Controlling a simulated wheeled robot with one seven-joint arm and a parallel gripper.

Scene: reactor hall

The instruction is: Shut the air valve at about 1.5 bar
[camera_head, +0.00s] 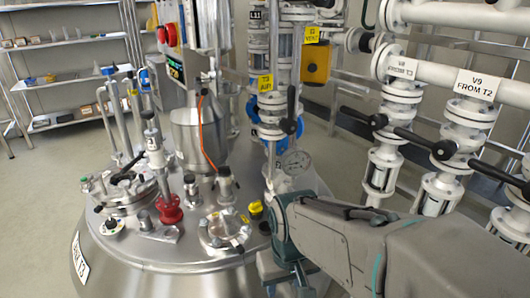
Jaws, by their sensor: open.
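The air valve stands behind the vessel lid, under a yellow tag reading "T3 AIR" (265,84). Its black lever handle (291,110) stands roughly upright beside the white and blue pipework. A round pressure gauge (296,162) with a white face sits below the handle, just above my wrist. Its needle is too small to read. My arm reaches in from the right. My gripper (287,286) is at the bottom centre, below and in front of the valve, apart from the handle. It is open, holds nothing that I can see, and its fingers are partly cut off or hidden.
The steel vessel (150,245) fills the lower left, with several fittings on its lid, including a red-based one (170,208). A yellow "VENT" tag (311,34) hangs to the right. White valves with black levers, one labelled "V9 FROM T2" (473,86), crowd the right. Shelves stand far left.

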